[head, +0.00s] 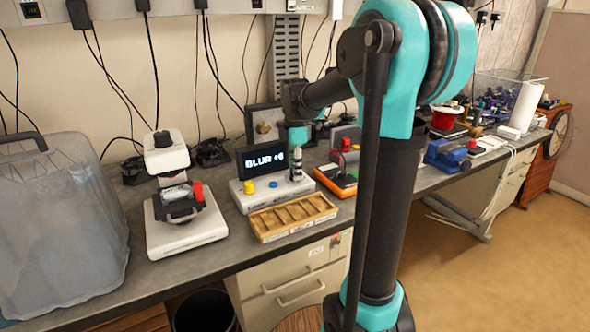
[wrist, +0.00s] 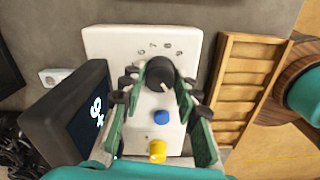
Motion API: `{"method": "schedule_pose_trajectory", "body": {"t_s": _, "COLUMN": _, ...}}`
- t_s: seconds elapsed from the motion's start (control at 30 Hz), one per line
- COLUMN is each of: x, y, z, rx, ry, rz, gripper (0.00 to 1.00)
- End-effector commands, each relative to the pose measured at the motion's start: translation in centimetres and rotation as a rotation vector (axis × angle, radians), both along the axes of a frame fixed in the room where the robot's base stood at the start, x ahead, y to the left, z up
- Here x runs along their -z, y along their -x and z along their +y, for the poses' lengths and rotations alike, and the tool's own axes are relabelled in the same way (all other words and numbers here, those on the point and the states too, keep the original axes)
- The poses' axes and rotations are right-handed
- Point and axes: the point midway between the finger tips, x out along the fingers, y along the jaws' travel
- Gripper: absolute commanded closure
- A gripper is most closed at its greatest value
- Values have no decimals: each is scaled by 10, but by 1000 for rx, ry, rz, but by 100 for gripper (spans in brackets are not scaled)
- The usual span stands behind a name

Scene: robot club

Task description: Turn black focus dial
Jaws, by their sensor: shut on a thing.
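The black focus dial (wrist: 161,72) sits on a white control box (wrist: 115,40) with printed marks along one side of it. In the wrist view my gripper (wrist: 160,82) has its green-sided fingers on either side of the dial, closed on it. A blue button (wrist: 161,117) and a yellow button (wrist: 157,151) are on the same box. In the head view my gripper (head: 296,168) points down at the right end of the white box (head: 260,200) and mostly hides the dial. The black screen (head: 262,158) reads "BLUR +6".
A white microscope (head: 168,160) with a red part stands left of the box. A wooden compartment tray (head: 292,217) lies in front. An orange box (head: 337,181) with a red-topped lever is close on the right. A large translucent container (head: 60,220) fills the bench's left end.

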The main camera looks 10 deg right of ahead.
Motion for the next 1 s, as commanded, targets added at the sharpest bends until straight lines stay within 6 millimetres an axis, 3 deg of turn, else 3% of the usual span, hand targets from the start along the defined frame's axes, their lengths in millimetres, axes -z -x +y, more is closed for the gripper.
{"method": "schedule_pose_trajectory", "body": {"t_s": 1.0, "x": 0, "y": 0, "z": 0, "rx": 955, "ry": 0, "rz": -1, "gripper": 98}}
